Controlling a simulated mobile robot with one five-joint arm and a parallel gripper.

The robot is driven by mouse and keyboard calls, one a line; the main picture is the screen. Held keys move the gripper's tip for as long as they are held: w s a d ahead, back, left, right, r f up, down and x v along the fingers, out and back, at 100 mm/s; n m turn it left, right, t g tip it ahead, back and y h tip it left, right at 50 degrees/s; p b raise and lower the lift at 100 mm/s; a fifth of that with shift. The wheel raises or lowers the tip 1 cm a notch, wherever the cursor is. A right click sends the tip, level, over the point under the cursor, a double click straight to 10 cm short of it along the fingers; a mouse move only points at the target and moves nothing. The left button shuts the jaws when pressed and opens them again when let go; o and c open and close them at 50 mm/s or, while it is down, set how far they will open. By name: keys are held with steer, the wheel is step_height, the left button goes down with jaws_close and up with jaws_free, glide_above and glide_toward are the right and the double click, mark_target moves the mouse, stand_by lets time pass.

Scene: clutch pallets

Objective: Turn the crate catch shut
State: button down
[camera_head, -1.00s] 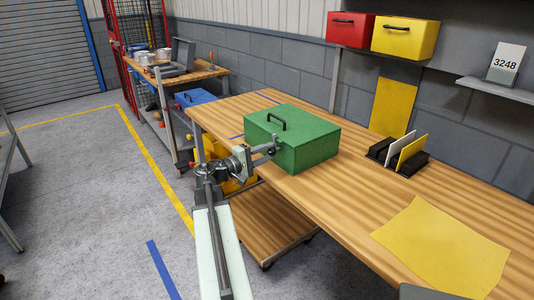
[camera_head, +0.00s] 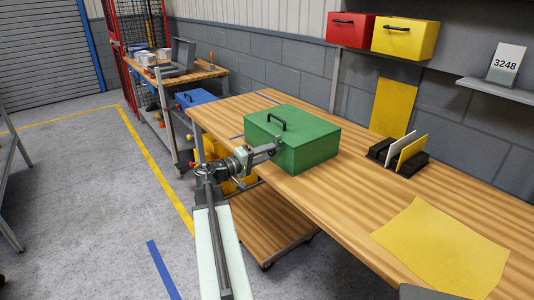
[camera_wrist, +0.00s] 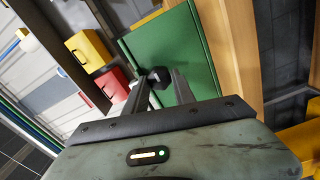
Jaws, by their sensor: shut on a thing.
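The green crate (camera_head: 312,150) with a dark handle on its lid stands on the wooden bench. My gripper (camera_head: 276,147) is at the crate's near left face, reaching in from the left. In the wrist view the green crate (camera_wrist: 185,42) fills the space beyond my fingers. A small dark catch (camera_wrist: 158,76) sits against its face between the fingertips of my gripper (camera_wrist: 157,80). The jaws are shut on the catch. In the head view the catch is hidden by my gripper, and its exact angle is hard to tell.
The wooden bench (camera_head: 367,190) is clear around the crate's front right. A yellow sheet (camera_head: 443,245) lies at its near end, and a black file rack (camera_head: 398,160) stands farther back. Red (camera_head: 350,30) and yellow (camera_head: 405,38) boxes are above. A blue box (camera_head: 195,97) is behind.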

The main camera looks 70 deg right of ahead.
steer(key=shift+f, duration=0.1)
steer(key=c, duration=1)
jaws_free()
steer(key=shift+c, duration=0.2)
steer(key=shift+a, duration=0.1)
steer(key=v, duration=0.7)
steer(key=shift+a, duration=0.25)
steer(key=shift+w, duration=0.2)
